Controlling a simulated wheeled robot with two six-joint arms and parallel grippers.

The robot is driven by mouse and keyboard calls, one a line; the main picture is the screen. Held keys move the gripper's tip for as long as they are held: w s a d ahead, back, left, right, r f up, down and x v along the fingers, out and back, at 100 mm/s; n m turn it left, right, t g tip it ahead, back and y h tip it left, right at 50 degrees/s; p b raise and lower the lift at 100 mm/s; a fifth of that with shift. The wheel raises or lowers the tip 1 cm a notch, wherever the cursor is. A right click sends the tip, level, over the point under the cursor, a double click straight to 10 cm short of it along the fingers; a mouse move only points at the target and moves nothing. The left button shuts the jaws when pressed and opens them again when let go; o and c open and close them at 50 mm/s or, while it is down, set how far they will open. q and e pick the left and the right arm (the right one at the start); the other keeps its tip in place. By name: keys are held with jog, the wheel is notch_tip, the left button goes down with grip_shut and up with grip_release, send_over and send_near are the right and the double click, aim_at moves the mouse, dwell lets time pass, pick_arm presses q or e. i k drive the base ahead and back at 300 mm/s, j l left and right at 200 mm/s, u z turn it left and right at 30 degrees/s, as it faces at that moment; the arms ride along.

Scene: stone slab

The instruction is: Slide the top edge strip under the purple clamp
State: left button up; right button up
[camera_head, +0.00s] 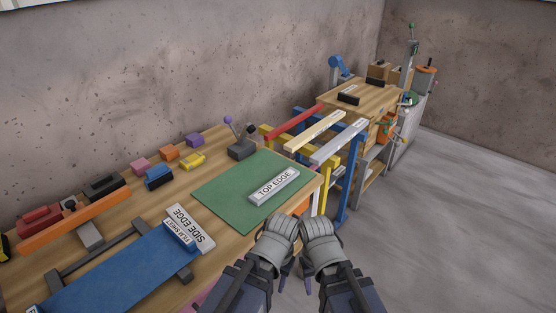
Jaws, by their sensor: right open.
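The strip labelled "TOP EDGE" (274,187) is a pale grey bar. It lies at a slant on the right part of the green mat (222,193). A dark grey block with an upright lever and purple ball, possibly the purple clamp (241,149), stands at the mat's far edge, apart from the strip. A separate purple block (194,140) sits farther left. My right gripper (320,230) is open, in front of the bench's right end and apart from the strip. My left gripper (278,229) is beside it; its jaw state cannot be made out.
A "SIDE EDGE" strip (189,225) lies beside the blue film sheet (125,275) at left. Several coloured blocks line the bench's back, near an orange bar (75,223). A rack with coloured bars (338,146) stands right of the bench. Grey floor (460,220) is clear at right.

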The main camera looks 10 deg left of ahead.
aim_at(271, 188)
jog(key=i+l+u, duration=0.1)
jog(key=i+l, duration=0.55)
jog(key=i, duration=0.05)
